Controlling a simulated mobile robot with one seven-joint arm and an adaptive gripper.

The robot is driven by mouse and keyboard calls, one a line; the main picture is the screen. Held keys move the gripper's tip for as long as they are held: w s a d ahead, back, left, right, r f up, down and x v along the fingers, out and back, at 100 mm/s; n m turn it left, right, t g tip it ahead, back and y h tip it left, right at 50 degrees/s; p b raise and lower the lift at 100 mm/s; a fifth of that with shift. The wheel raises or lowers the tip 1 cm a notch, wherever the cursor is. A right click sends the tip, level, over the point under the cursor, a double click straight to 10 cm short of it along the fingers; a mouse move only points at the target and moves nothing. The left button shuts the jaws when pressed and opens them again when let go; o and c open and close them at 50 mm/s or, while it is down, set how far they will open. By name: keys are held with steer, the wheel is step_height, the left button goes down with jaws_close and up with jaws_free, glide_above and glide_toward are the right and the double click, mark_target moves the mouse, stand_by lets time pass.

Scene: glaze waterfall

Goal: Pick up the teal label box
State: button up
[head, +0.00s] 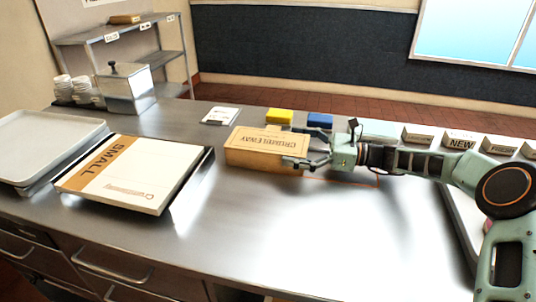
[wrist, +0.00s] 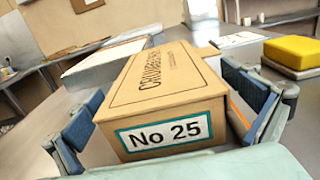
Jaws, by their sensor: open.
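The teal label box is a tan cardboard box (head: 262,142) lying flat on the steel counter, with "CRUMBLEWAY" printed on its top. In the wrist view the box (wrist: 172,88) shows its near end, with a teal-bordered white label (wrist: 165,134) reading "No 25". My gripper (head: 300,148) is at the right end of the box in the head view. In the wrist view its blue-padded fingers (wrist: 168,118) are open, one on each side of the box's near end. I cannot tell whether they touch it.
A yellow block (head: 279,116) and a blue block (head: 320,121) stand behind the box. The front of the steel counter (head: 270,225) is clear.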

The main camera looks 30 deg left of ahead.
steer(key=shift+x, duration=1.05)
steer(key=c, duration=1.1)
steer(key=shift+r, duration=0.15)
